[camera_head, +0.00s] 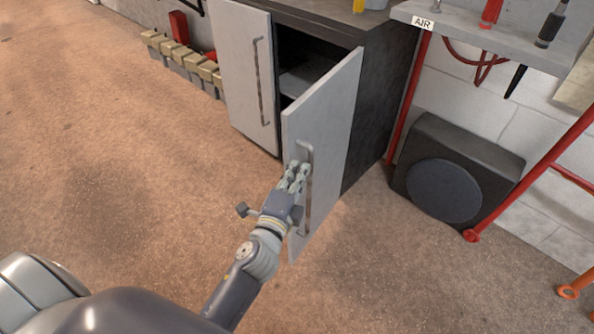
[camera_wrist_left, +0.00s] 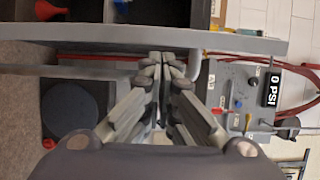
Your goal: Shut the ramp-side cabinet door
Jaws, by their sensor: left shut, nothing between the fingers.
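The open cabinet door (camera_head: 330,130) is a light grey panel standing well out from the cabinet (camera_head: 375,100), with a dark opening behind it. Its long vertical bar handle (camera_head: 308,205) is on the outer face. My left gripper (camera_head: 298,170) is shut and empty, its fingertips at the upper part of this handle; I cannot tell if they touch it. In the left wrist view the shut fingers (camera_wrist_left: 166,58) point at the door panel (camera_wrist_left: 100,33), seen almost edge-on, beside the grey handle bar (camera_wrist_left: 85,73). My right gripper is not in view.
The other cabinet door (camera_head: 240,70), to the left, is closed. A black speaker-like box (camera_head: 455,170) and red frame legs (camera_head: 410,100) stand right of the cabinet. Tan blocks (camera_head: 185,62) line the wall at left. The brown floor in front is clear.

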